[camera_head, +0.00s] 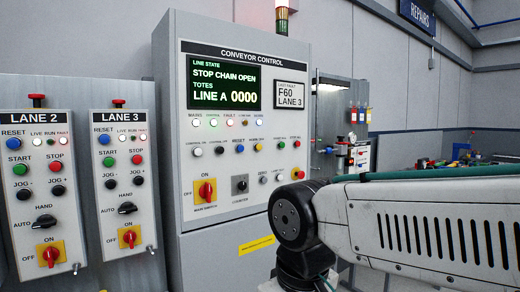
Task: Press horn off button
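The conveyor control panel (228,190) stands upright in the middle of the view. A row of buttons crosses it below the lamps. The yellow button (260,147) in that row sits between a blue button (240,149) and a green button (281,145). The small label above it appears to read HORN OFF. Nothing covers it in this view. My arm shows at the lower right, in front of the panel's lower right corner. My gripper is not visible, so its state and distance from the button are hidden.
The panel's lower part has a red rotary switch on yellow (206,190) and a black key switch (240,184). Lane 2 (42,190) and Lane 3 (123,185) boxes stand at left. A screen (224,82) reads STOP CHAIN OPEN. Cluttered equipment stands behind my arm.

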